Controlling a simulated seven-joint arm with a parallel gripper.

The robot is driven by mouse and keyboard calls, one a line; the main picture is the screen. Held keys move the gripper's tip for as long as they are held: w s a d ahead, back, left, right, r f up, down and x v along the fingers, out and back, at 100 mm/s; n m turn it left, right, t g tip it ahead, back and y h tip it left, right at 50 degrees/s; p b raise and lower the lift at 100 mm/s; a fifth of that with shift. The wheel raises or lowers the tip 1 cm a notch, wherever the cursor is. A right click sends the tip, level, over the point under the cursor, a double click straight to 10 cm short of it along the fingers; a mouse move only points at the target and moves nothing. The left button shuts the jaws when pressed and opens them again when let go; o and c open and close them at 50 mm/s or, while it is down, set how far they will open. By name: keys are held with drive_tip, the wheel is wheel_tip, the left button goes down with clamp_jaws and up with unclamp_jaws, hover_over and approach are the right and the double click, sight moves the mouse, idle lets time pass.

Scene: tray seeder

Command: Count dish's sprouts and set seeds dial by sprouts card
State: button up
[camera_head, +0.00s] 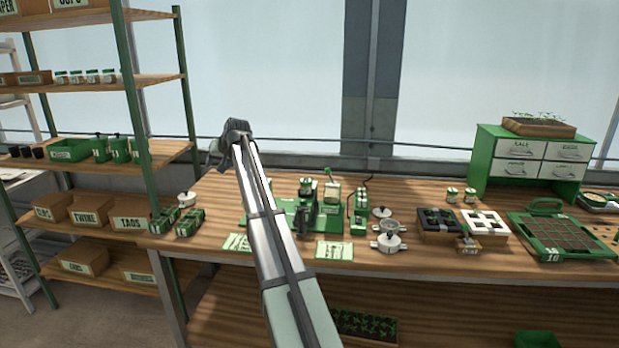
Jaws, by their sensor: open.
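The green tray seeder (329,224) stands on the bench at the middle, partly hidden by my arm. I cannot make out its seeds dial. Two pale green cards lie in front of it, a left card (238,243) and a right card (334,250); their print is too small to read, so I cannot tell which is the sprouts card. A round dish (598,197) is at the far right edge; any sprouts in it are too small to count. My gripper (216,160) is at the far end of my raised arm, left of the seeder, open, apart from everything on the bench.
A green tray marked 10 (550,253) and a drawer cabinet (482,165) are at right. Green-posted shelving (183,75) rises at left.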

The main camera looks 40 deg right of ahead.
drive_tip(key=s+d+m+g+h, duration=0.1)
drive_tip(key=s+d+g+h, duration=0.2)
drive_tip(key=d, duration=1.4)
drive_tip(key=s+d+m+g, duration=0.15)
drive_tip(key=s+d, duration=0.45)
drive_tip(key=d, duration=1)
drive_tip(key=shift+g, duration=0.45)
drive_tip(key=x, duration=1.4)
drive_tip(key=shift+w+d, duration=0.2)
drive_tip(key=shift+d, duration=0.1)
drive_tip(key=shift+h, duration=0.3)
clamp_jaws()
